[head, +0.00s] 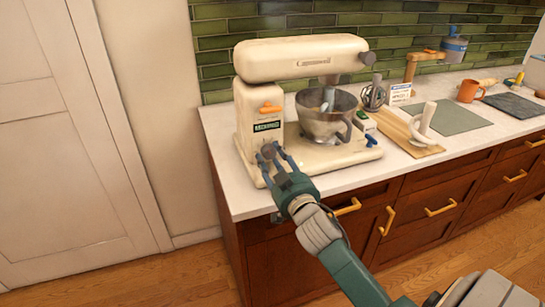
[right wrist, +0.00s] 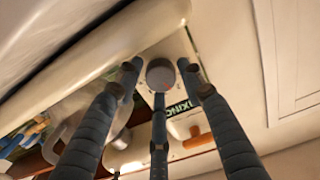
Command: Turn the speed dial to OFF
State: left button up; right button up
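A cream stand mixer (head: 300,58) stands at the left end of the white counter. Its grey speed dial (head: 268,150) is low on the column, below a dark display (head: 267,126) and an orange lever (head: 270,107). My right gripper (head: 272,160) is at the dial, fingers spread on either side of it. In the right wrist view the round dial (right wrist: 160,73) sits between the fingertips, with small gaps at its sides, so the gripper looks open around it. The dial's pointer and markings are too small to read. My left gripper is out of view.
A bowl (head: 325,115) sits under the mixer head. Wooden drawers are below; a door is at left.

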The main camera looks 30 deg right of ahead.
jog(key=c, duration=0.9)
jog(key=shift+f, duration=0.15)
